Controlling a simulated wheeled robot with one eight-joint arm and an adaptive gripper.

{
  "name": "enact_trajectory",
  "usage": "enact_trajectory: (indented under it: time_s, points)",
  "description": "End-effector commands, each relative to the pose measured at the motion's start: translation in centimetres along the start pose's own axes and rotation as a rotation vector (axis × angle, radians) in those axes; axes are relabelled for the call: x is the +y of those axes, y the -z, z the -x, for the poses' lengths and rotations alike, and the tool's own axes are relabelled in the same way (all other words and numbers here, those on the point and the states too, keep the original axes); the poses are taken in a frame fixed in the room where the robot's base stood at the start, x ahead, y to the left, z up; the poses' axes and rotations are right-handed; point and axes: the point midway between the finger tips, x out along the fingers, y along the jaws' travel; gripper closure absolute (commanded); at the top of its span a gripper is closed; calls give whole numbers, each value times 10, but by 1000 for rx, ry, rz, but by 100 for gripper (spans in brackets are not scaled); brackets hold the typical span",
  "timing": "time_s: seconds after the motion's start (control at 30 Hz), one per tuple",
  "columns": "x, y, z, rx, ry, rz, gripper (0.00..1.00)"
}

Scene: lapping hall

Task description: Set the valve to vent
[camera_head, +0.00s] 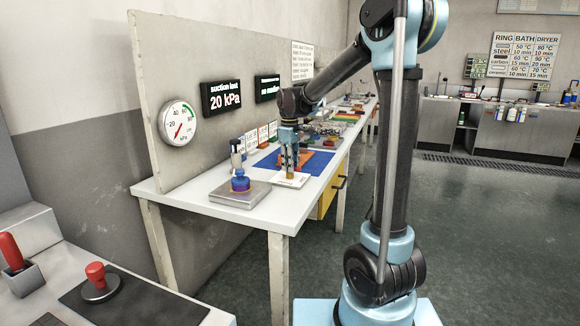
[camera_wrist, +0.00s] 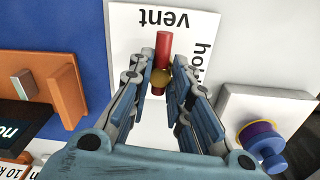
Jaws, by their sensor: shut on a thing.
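The valve (camera_wrist: 163,45) has a red bar handle on a brass-coloured hub and sits on a white plate (camera_wrist: 128,42). The plate bears the words "vent" (camera_wrist: 168,19) and "hold" (camera_wrist: 203,60). The long end of the red handle points toward "vent". My gripper (camera_wrist: 161,78) is over the plate, its fingers shut on the valve around the hub and the near part of the handle. In the head view my gripper (camera_head: 290,170) reaches down to the white plate (camera_head: 291,180) on the bench; the fingers hide most of the valve there.
A grey block with a blue-and-purple round piece (camera_head: 240,181) stands left of the plate. A blue mat (camera_head: 318,163) with an orange block lies behind it. The bench front edge is clear.

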Motion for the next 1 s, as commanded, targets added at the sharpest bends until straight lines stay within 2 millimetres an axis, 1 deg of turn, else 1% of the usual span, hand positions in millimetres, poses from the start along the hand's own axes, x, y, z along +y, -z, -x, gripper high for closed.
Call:
enact_trajectory:
  time_s: [0.07,0.1,0.17,0.47,0.63,0.77,1.0]
  points:
    - [2,-1,0,-2,-3,-2,100]
    - [2,-1,0,-2,-3,-2,73]
    - [2,-1,0,-2,-3,-2,60]
    - [1,-1,0,-1,-2,-2,60]
    - [1,0,8,-1,-1,-1,60]
    - [1,-1,25,-1,-1,-1,60]
    - [1,0,69,-1,-1,-1,60]
